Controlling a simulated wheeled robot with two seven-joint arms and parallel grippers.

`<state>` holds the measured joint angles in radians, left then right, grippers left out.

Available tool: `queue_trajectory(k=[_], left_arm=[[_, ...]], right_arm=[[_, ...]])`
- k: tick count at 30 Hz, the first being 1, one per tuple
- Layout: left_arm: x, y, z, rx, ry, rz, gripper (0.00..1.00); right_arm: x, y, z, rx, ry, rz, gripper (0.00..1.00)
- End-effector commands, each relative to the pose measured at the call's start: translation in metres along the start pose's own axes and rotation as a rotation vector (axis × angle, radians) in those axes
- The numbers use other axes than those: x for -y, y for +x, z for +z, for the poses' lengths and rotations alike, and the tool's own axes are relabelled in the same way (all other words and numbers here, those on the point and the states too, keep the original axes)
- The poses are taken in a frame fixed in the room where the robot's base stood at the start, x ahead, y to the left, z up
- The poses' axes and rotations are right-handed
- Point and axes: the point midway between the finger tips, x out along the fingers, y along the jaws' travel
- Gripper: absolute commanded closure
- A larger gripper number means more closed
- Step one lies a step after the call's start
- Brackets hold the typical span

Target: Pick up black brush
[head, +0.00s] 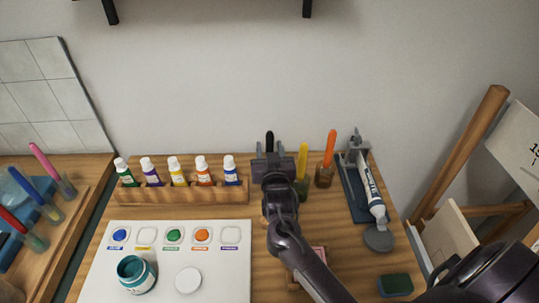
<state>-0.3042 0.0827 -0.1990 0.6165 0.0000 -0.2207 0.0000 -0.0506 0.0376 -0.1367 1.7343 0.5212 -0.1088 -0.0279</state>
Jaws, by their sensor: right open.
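The black brush (269,141) stands upright near the back of the wooden table in the head view. Only its dark rounded top shows; my gripper hides its lower part. My right gripper (270,152) is open, pointing to the back of the table, and the brush top shows between its two fingers. I cannot tell whether the fingers touch the brush. My left gripper is not in view.
A yellow brush (302,160) and an orange brush (329,148) stand close on the right in small jars. A wooden rack (180,196) of paint bottles is on the left. A paint tube (370,185) leans in a holder further right. A white palette (205,262) lies in front.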

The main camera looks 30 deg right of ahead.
Motion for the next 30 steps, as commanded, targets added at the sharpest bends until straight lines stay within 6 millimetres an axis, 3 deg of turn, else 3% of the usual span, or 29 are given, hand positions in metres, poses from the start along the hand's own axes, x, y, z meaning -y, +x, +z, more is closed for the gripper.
queue_trajectory(k=[8, 18, 30], left_arm=[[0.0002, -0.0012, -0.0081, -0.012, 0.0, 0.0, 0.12], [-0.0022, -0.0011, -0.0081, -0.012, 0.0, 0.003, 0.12], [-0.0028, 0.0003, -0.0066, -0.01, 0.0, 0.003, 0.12]], right_arm=[[0.0, 0.0048, 0.0007, 0.0, 0.0, -0.001, 0.58], [0.0001, 0.0045, 0.0007, 0.0, 0.0, -0.001, 1.0], [0.0002, 0.0048, -0.0061, -0.001, 0.001, 0.0, 1.0]])
